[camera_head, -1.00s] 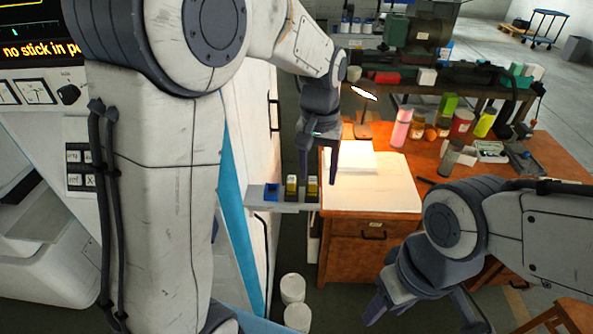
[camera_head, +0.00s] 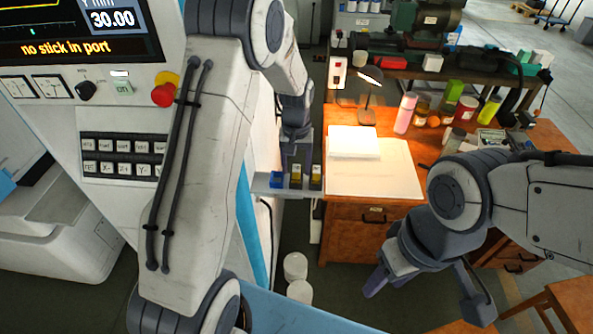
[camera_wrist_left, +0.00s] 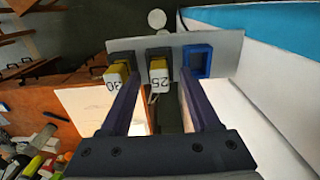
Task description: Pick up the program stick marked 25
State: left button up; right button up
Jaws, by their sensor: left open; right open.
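The program stick marked 25 (camera_wrist_left: 159,74) is yellow with a white numbered end and stands in the middle dark holder on a small grey shelf (camera_wrist_left: 228,45). It also shows in the head view (camera_head: 296,178). A similar stick marked 30 (camera_wrist_left: 115,78) stands beside it, left in the wrist view, right in the head view (camera_head: 316,178). A blue holder (camera_wrist_left: 197,62) on the other side looks empty. My left gripper (camera_wrist_left: 158,82) is open, pointing at the shelf, with stick 25 showing between its fingers; I cannot tell how far away. My right gripper (camera_head: 425,290) is open and empty.
The machine panel (camera_head: 120,105) at left reads "no stick in port". The wooden desk (camera_head: 350,215) right of the shelf holds papers (camera_head: 380,175), a lamp (camera_head: 368,95) and several bottles and jars. White buckets (camera_head: 296,268) stand on the floor below the shelf.

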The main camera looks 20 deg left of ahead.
pick_arm(q)
jog(key=shift+f, duration=0.55)
grip_shut()
jog(key=shift+r, duration=0.1)
